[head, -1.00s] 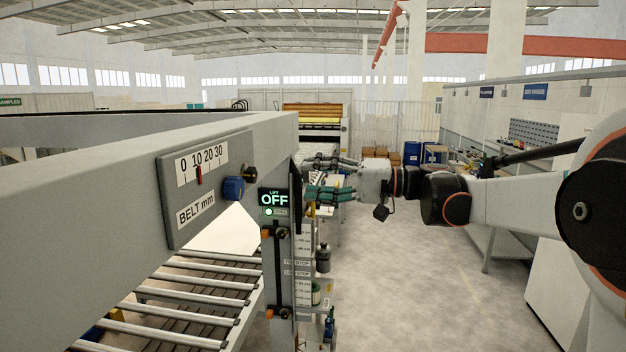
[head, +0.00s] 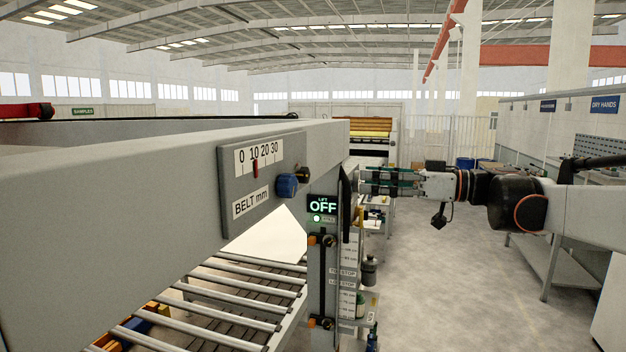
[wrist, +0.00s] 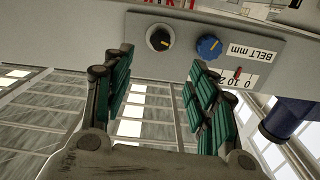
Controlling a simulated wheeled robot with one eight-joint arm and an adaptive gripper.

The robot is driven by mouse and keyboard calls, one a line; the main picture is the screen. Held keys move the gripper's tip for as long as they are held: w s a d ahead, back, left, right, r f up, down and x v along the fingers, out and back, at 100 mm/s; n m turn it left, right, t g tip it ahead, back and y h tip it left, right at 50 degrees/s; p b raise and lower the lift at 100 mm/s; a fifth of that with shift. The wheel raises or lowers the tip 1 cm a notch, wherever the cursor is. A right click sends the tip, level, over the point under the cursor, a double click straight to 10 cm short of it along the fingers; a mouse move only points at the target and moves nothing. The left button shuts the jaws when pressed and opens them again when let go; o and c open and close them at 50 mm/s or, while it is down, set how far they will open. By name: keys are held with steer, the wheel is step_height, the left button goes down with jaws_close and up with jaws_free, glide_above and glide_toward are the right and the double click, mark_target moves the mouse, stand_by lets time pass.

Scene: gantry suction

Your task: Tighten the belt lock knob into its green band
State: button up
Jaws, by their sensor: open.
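A grey panel marked BELT mm (head: 228,187) is on the side of the grey beam. At its right end are a blue knob (head: 287,185) and a black knob (head: 302,174) with a yellow mark. The black one seems to be the belt lock knob. No label or green band is readable. My gripper (head: 364,180) is open and empty, right of the panel and apart from it. In the wrist view, which is upside down, the black knob (wrist: 159,38) shows beyond and between the spread green fingers (wrist: 160,66). The blue knob (wrist: 208,46) is beyond the right finger.
The scale's red pointer (head: 255,168) stands near 10. A lift display (head: 322,206) reading OFF is below the beam's end. Conveyor rollers (head: 230,292) run under the beam. Bottles stand on a shelf beside the post. The floor (head: 450,290) to the right is open.

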mark_target(309, 176)
steer(key=p+x, duration=0.2)
steer(key=x, duration=1.1)
steer(key=shift+w+a, duration=0.15)
steer(key=shift+a, duration=0.2)
steer(key=c, duration=1.1)
